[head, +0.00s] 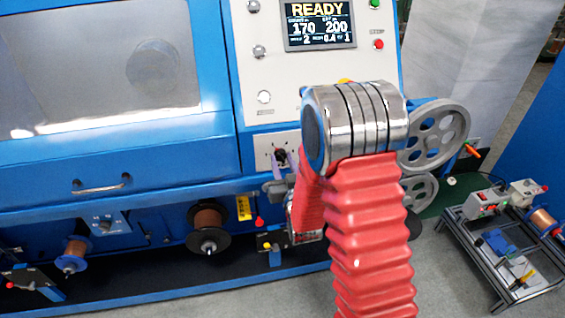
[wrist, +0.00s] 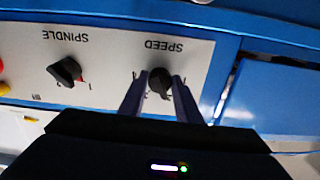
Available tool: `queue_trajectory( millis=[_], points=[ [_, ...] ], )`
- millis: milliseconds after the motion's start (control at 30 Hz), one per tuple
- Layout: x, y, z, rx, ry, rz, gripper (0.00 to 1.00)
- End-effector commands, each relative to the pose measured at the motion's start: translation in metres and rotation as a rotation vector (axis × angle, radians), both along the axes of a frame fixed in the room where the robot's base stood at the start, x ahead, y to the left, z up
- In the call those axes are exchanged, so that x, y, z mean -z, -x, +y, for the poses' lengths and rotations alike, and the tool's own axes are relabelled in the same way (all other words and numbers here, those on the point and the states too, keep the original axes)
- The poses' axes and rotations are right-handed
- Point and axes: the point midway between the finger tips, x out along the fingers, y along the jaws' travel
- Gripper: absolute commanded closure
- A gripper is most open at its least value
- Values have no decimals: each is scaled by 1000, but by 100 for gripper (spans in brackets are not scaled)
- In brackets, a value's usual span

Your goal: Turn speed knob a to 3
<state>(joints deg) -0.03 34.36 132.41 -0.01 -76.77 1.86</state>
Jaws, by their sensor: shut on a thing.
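The speed knob (wrist: 160,82) is black and sits on a white panel, under the word SPEED, which appears upside down in the wrist view. My gripper (wrist: 160,92) has its two dark fingers on either side of the knob and is shut on it. In the head view my gripper (head: 281,158) is at the small white dial plate (head: 264,153) on the blue machine, and my red-sleeved arm hides part of the area. The fingers cover some dial marks, and I cannot read the number the knob points to.
A black spindle knob (wrist: 66,72) with a red mark is beside the speed knob. The display (head: 320,23) reads READY, with 170, 200 and a small 2. Grey pulleys (head: 436,136) stand right of my arm. A blue rail (head: 150,195) runs below the panel.

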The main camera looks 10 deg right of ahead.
Motion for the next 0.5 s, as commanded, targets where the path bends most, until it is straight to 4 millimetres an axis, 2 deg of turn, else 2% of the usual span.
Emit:
queue_trajectory(
  millis=[267,500],
  points=[
    [0,0,-1,2,-129,0,92],
    [0,0,0,3,-324,0,92]
  ],
)
